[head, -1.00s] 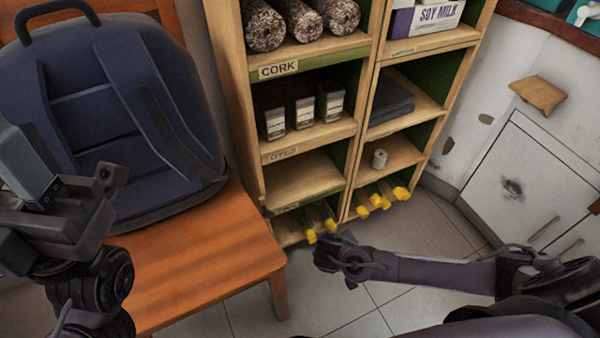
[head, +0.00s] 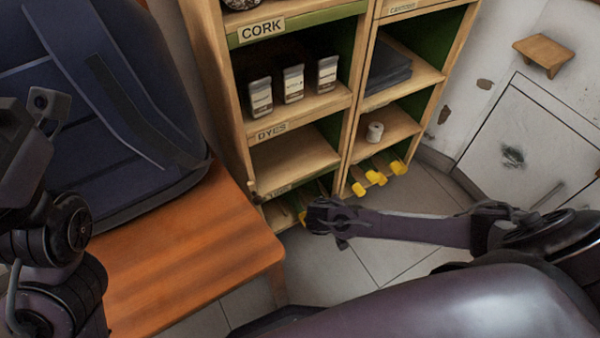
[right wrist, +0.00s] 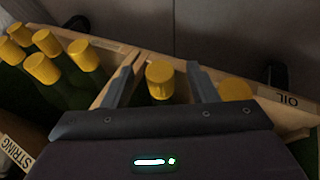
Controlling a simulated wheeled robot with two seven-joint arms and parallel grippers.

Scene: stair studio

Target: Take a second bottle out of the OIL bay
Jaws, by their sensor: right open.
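The OIL label (right wrist: 287,100) shows on a wooden edge in the right wrist view. Beside it, one yellow-capped bottle (right wrist: 160,76) stands between the spread fingers of my right gripper (right wrist: 160,82), which is open. A second yellow cap (right wrist: 236,90) is partly hidden just right of the right finger.
Several yellow-capped bottles (right wrist: 42,66) fill the neighbouring bay past a wooden divider (right wrist: 128,72); a STRING label (right wrist: 15,155) is near. An orange wooden bench (head: 190,255) with a dark backpack (head: 120,90) stands left of the shelf (head: 230,100). Floor tiles (head: 385,250) are clear.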

